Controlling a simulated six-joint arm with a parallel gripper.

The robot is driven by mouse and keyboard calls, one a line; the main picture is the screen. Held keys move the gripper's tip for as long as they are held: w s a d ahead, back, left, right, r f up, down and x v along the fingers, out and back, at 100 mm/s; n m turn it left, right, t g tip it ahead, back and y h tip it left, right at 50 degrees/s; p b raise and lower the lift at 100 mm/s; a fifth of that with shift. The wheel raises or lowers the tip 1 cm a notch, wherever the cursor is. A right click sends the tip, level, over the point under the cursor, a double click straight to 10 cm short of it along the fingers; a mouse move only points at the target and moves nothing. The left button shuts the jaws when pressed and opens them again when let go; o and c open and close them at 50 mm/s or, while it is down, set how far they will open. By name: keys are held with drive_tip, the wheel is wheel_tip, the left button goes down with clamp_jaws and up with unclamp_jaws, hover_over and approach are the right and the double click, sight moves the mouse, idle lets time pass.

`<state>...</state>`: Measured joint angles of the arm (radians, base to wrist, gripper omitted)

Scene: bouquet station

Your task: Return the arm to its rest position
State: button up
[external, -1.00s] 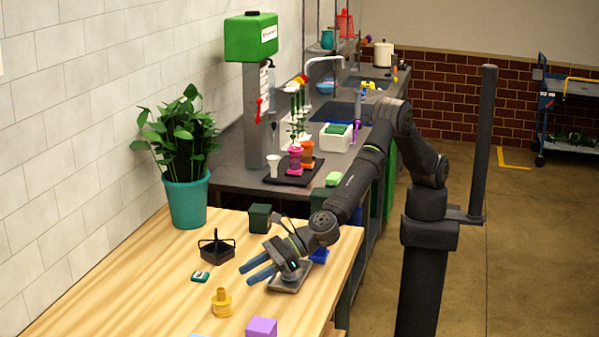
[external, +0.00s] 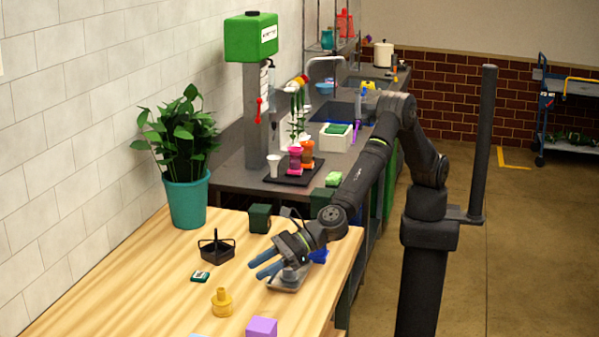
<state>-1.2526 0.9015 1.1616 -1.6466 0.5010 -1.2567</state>
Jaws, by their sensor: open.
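My gripper (external: 266,269) is at the left end of my dark arm, low over the right part of the wooden table (external: 120,295). Its blue fingers are apart and point to the left. I see nothing held between them. Just below and to the right of the fingers is a grey metal tray (external: 291,284) with a grey object (external: 290,274) on it. My wrist hides part of the tray's surroundings.
A black caddy (external: 217,250), a small green-and-white box (external: 200,276), a yellow knobbed piece (external: 221,301) and a purple block (external: 261,327) stand around the gripper. A dark green box (external: 260,218) and a potted plant (external: 187,200) are behind. The table's left front is clear.

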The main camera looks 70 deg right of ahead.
sight(221, 289)
drive_tip(key=x, duration=1.1)
drive_tip(key=shift+w+a+f, duration=0.15)
drive_tip(key=shift+w+a, duration=0.1)
drive_tip(key=shift+w, duration=0.05)
drive_tip(key=shift+f, duration=0.15)
